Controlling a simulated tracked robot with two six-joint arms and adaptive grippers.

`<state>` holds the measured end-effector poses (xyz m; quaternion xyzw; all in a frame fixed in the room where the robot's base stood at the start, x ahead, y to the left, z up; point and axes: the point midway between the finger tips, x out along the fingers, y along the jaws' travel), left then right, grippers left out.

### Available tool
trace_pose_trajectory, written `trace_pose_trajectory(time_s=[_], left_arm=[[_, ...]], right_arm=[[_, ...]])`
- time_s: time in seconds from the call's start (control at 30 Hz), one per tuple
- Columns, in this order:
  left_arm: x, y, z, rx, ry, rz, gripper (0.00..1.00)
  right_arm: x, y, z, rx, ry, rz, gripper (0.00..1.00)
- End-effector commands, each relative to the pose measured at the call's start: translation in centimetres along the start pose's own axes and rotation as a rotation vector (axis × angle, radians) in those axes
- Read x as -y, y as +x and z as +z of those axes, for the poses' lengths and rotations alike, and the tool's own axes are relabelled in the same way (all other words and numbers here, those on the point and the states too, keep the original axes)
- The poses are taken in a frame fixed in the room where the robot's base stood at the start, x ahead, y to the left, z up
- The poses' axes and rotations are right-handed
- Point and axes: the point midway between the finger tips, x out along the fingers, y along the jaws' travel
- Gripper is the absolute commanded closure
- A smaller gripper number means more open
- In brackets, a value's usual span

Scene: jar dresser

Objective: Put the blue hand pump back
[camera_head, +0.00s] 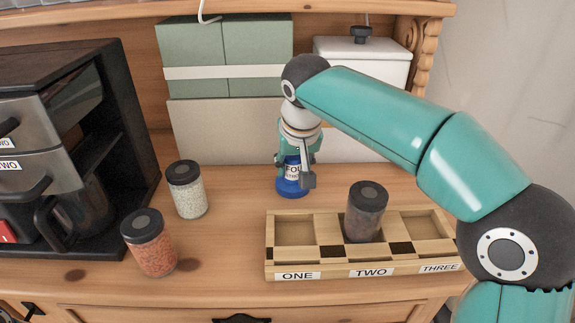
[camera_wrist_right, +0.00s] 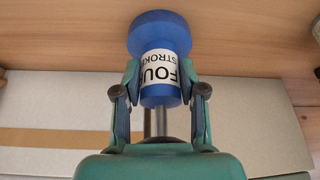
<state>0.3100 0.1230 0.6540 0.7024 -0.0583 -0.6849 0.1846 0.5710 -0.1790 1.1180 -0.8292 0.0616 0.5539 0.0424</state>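The blue hand pump (camera_head: 291,186) is upright at the back of the dresser top, its wide round base down. I cannot tell whether its base touches the wood. My right gripper (camera_head: 296,168) comes down over it from above. In the right wrist view, the pump (camera_wrist_right: 160,33) has a white label reading FOUR STROKE, and the right gripper's fingers (camera_wrist_right: 160,78) are closed against both sides of its body. The pump's upper part is hidden by the gripper. My left gripper is not in view.
A wooden rack (camera_head: 330,254) marked ONE, TWO, THREE stands in front; a dark-lidded jar (camera_head: 366,212) is in TWO, and ONE and THREE are empty. A white-filled jar (camera_head: 187,190) and an orange-filled jar (camera_head: 149,243) stand left, beside a black coffee machine (camera_head: 124,150). Green boxes (camera_head: 257,45) are behind.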

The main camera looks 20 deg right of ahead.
Motion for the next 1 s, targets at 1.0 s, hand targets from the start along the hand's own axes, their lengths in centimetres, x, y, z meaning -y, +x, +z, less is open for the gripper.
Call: trace_pose_trajectory(time_s=[1.0], left_arm=[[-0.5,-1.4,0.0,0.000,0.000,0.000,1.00]], right_arm=[[0.2,-8.9,-0.3,-0.002,-0.002,-0.002,0.35]])
